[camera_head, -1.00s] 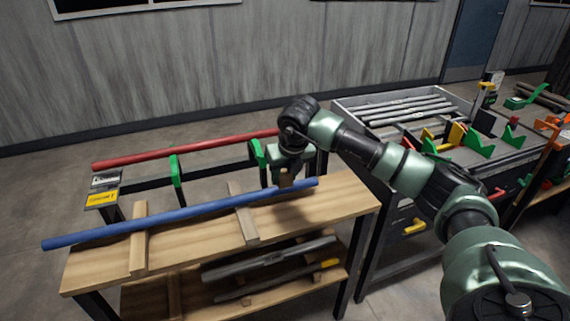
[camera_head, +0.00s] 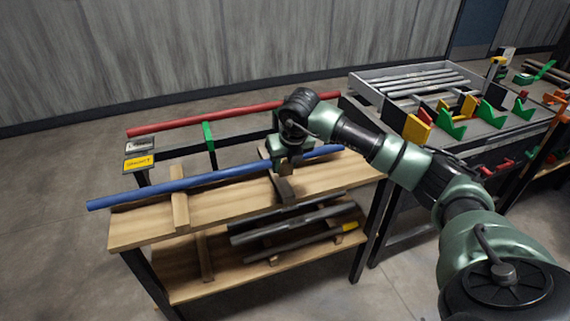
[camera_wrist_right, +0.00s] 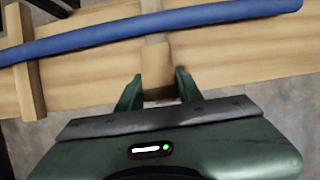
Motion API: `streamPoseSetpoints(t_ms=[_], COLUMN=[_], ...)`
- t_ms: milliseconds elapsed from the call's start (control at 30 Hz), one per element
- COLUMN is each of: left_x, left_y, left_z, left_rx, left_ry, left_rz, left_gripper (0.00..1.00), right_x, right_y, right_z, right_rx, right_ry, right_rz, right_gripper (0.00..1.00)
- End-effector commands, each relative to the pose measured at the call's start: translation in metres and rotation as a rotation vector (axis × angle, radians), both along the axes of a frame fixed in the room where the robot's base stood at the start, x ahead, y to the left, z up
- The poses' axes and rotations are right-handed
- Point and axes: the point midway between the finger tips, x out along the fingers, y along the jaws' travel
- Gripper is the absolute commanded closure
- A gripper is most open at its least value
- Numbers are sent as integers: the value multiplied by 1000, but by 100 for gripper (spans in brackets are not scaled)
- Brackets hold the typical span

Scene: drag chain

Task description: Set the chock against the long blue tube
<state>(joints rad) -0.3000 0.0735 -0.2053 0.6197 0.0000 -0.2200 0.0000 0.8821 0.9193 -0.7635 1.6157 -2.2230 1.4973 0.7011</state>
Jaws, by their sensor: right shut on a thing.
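The long blue tube (camera_head: 215,178) lies across two wooden battens on the wooden bench; it also crosses the top of the right wrist view (camera_wrist_right: 100,35). My right gripper (camera_head: 286,168) is over the right-hand batten, on the near side of the tube. In the right wrist view its fingers (camera_wrist_right: 158,88) are shut on a small wooden block, the chock (camera_wrist_right: 157,62). The chock's far end is at the tube's near edge; I cannot tell whether they touch. In the head view the gripper mostly hides the chock. My left gripper is not in view.
The wooden bench top (camera_head: 235,205) is clear around the left batten (camera_head: 180,212). Dark bars lie on its lower shelf. A red tube (camera_head: 230,113) rests on a rack with green supports behind. A grey trolley (camera_head: 385,118) with bars and coloured brackets stands to the right.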

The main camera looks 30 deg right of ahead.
Motion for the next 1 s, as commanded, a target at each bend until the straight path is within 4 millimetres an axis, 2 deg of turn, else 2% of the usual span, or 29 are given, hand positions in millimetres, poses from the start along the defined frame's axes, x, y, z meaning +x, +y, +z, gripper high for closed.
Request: streamPoseSetpoints(t_ms=[200, 667, 1000], left_x=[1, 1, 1], left_y=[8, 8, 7], left_z=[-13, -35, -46], left_rx=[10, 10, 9], left_ry=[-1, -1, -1], left_rz=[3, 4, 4], left_gripper=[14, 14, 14], right_x=[3, 9, 24], right_y=[-1, -2, -5], right_z=[-16, -42, -53], right_rx=[-1, 0, 0], right_ry=[1, 1, 0], right_rz=[0, 1, 0], right_gripper=[100, 100, 100])
